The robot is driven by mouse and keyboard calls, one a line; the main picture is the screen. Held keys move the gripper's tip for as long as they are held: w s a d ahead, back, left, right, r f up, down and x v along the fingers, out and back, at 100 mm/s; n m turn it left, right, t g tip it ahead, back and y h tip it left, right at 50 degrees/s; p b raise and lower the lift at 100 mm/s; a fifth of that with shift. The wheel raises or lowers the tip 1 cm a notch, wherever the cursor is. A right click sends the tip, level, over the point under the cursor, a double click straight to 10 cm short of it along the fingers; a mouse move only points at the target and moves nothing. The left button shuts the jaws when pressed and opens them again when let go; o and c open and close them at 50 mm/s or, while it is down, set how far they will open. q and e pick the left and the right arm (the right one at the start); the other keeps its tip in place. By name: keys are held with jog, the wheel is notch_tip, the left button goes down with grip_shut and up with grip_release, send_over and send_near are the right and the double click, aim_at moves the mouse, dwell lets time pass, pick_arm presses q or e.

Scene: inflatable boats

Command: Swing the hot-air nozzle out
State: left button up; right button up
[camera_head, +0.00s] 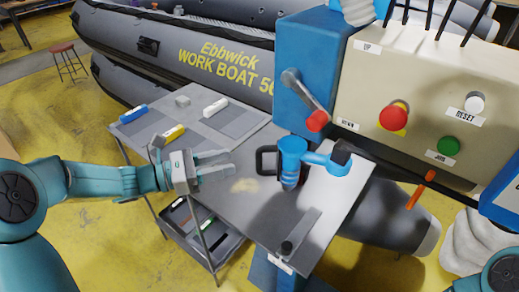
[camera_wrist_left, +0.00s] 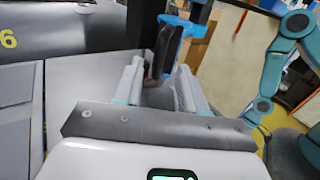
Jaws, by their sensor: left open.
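The grey table (camera_head: 262,215) carries blue, yellow and white rollers at its left. A blue machine post (camera_head: 305,70) with a red-knobbed lever (camera_head: 318,121) and a control panel (camera_head: 440,85) stand behind the nozzle. A grey boat (camera_head: 180,65) lies at the back.

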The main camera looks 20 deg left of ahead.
aim_at(258, 156)
pick_arm(q)
jog(key=p+x, duration=0.1)
jog(key=x, duration=0.8)
jog(key=shift+s+d, duration=0.1)
jog(key=shift+s+r, duration=0.1)
jog(key=shift+d, duration=0.1)
jog(key=shift+c, duration=0.4)
jog(key=c, duration=0.5)
grip_shut()
